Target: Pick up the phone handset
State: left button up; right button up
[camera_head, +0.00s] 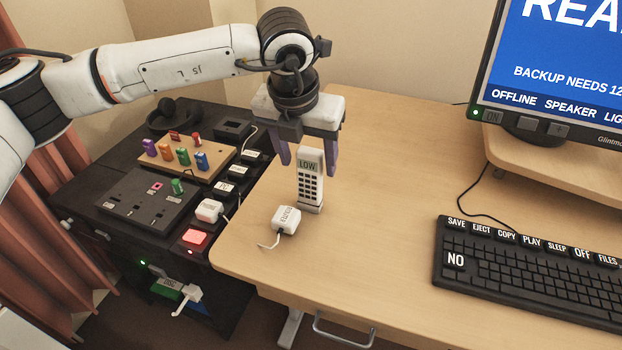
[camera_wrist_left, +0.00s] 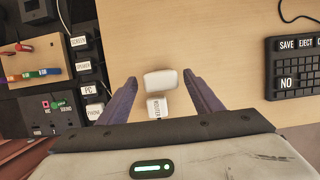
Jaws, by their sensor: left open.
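The white phone handset (camera_head: 310,180) stands upright on the desk near its left edge. It has a small green screen reading LOW and a dark keypad. My left gripper (camera_head: 308,163) is above it, pointing down, with its purple fingers open on either side of the handset's upper part. In the left wrist view the handset's white top (camera_wrist_left: 160,81) lies between the open fingers (camera_wrist_left: 160,83), with a gap to each. The handset is not gripped. My right gripper is not in view.
A white plug labelled ROUTER (camera_head: 286,219) lies just in front of the handset. A black keyboard (camera_head: 530,270) and a monitor (camera_head: 560,65) are to the right. A dark cabinet (camera_head: 120,185) with sockets, switches and a red button (camera_head: 195,238) is left. The desk's middle is clear.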

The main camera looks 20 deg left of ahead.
aim_at(312, 176)
pick_arm(q)
jog(key=x, duration=0.6)
jog(key=shift+d+f, duration=0.1)
jog(key=shift+f, duration=0.25)
jog(key=shift+c, duration=0.4)
jog(key=c, duration=1)
jog(key=shift+r, duration=0.1)
jog(key=shift+c, duration=0.4)
jog(key=shift+w+r, duration=0.1)
